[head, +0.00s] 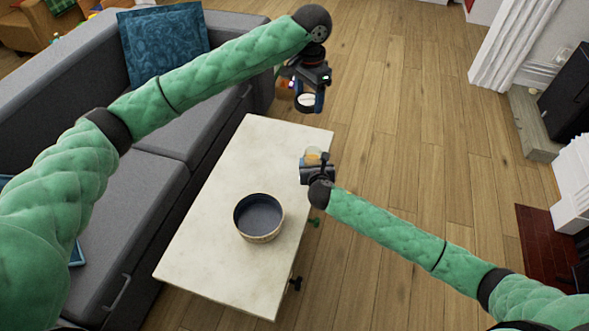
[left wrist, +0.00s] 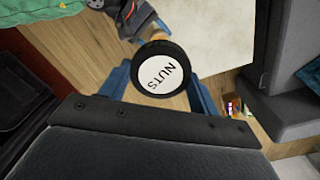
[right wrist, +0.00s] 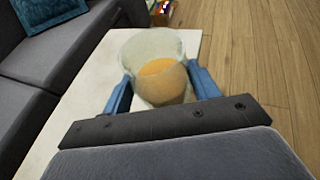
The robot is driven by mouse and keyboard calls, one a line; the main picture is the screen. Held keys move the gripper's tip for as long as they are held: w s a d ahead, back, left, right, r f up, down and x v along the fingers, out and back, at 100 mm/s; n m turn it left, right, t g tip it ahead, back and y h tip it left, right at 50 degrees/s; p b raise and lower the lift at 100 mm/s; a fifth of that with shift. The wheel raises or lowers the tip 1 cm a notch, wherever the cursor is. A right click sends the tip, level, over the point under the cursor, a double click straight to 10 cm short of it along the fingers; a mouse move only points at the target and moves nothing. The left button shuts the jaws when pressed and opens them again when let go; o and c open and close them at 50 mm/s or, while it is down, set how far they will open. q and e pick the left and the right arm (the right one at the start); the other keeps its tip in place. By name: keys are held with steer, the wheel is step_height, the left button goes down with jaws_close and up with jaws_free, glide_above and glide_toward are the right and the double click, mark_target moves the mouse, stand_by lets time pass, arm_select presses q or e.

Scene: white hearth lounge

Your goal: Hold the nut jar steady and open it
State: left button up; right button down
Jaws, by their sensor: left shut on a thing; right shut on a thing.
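The nut jar (head: 313,155) is clear glass with orange-brown contents. My right gripper (head: 316,168) is shut on its body above the far right part of the table; the jar also shows between the fingers in the right wrist view (right wrist: 161,80), with no lid on it. The round lid (head: 306,99) has a black rim and a white top reading NUTS, clear in the left wrist view (left wrist: 161,69). My left gripper (head: 309,100) is shut on the lid, higher up and apart from the jar. The jar is mostly hidden behind the lid in the left wrist view.
The cream table (head: 205,235) carries a round dark-lined bowl (head: 259,218) near its middle. A grey sofa (head: 150,190) with a blue cushion (head: 165,42) stands along the left. The wooden floor (head: 410,120) is open on the right.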

steer(key=w+a+f+b, duration=0.2)
steer(key=w+f+b, duration=0.1)
steer(key=b, duration=0.3)
steer(key=w+a+f+b, duration=0.3)
steer(key=f+b, duration=0.1)
steer(key=b, duration=0.2)
steer(key=w+a+f+b, duration=0.2)
steer(key=f+b, duration=0.2)
steer(key=b, duration=0.2)
steer(key=shift+w+a+f, duration=0.1)
steer(key=shift+w+a, duration=0.1)
steer(key=shift+w, duration=0.2)
steer(key=shift+c, duration=2)
jaws_free()
